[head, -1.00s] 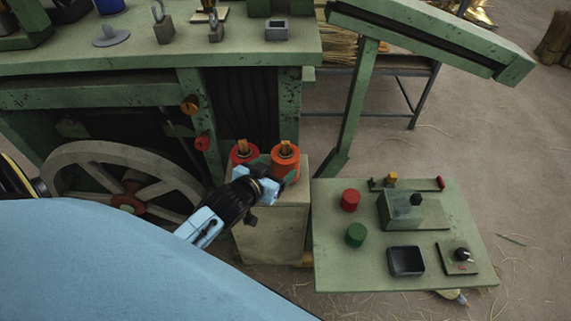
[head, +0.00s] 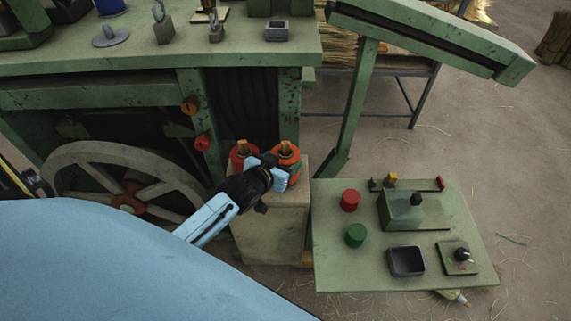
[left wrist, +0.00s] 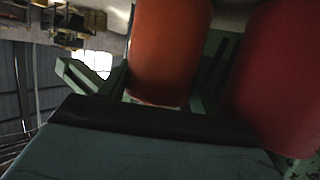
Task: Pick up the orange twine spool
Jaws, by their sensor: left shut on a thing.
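The orange twine spool (head: 287,153) stands upright on the right part of a pale box-shaped stand, beside a red spool (head: 239,152). My left gripper (head: 283,170) is shut on the orange spool. The gripper hides part of both spools in the head view. I cannot tell whether the orange spool's base touches the stand (head: 275,230). My right gripper is not in view.
A green bench (head: 150,55) with a spoked wheel (head: 80,160) stands behind and left. A panel table (head: 340,270) with red and green buttons and a dark tray (head: 406,261) is at the right. A slanted green beam (head: 430,35) overhangs the back right.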

